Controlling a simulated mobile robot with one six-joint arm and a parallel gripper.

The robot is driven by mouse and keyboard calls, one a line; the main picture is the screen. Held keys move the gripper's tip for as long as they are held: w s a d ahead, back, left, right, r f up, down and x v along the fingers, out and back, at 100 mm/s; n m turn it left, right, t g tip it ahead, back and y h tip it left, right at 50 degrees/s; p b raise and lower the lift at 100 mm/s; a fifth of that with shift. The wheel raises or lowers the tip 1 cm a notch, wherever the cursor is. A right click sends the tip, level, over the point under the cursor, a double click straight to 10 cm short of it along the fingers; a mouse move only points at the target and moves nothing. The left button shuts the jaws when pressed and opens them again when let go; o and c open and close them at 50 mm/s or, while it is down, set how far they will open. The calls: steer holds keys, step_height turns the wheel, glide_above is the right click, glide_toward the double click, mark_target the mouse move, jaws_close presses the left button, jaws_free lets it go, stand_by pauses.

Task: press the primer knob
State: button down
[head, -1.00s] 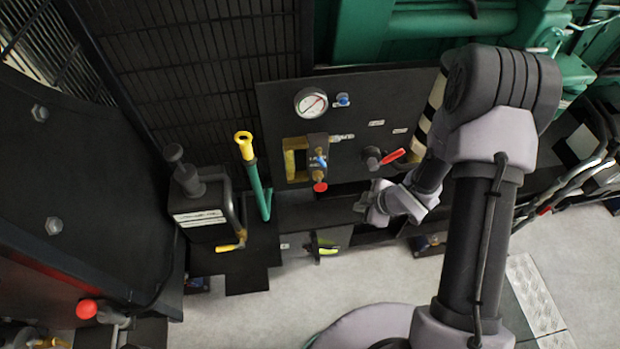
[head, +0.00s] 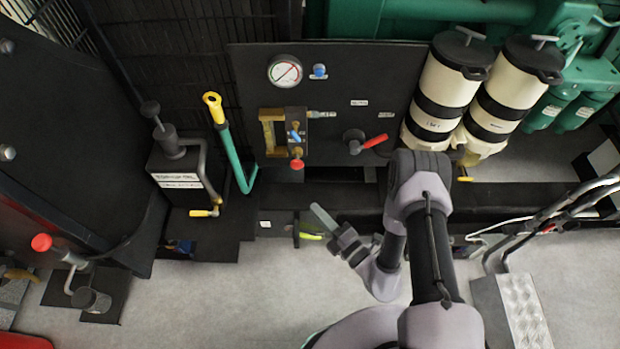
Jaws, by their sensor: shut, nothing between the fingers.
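No label that I can read names the primer knob, so I cannot tell which knob it is. A black knob (head: 150,108) stands on a plunger on top of a black box at the left. A red knob (head: 297,164) sits under a blue lever on the dark panel, and a blue button (head: 320,71) sits beside the gauge. My gripper (head: 321,217) is low in front of the panel, right of and below the red knob, apart from all these knobs. It is shut and empty, pointing up and left.
The dark panel (head: 385,70) also carries a gauge (head: 285,71) and a red-handled valve (head: 372,142). Two white canisters (head: 443,85) stand to its right. A green lever with a yellow end (head: 229,140) rises beside the box. Clear grey floor (head: 260,300) lies in front.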

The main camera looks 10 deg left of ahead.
steer(key=shift+w+d+f, duration=0.15)
steer(key=shift+w+d, duration=0.05)
steer(key=b, duration=0.4)
glide_toward(293, 166)
steer(key=a, duration=0.5)
steer(key=w, duration=0.3)
steer(key=shift+w+b, duration=0.2)
steer(key=shift+b, duration=0.1)
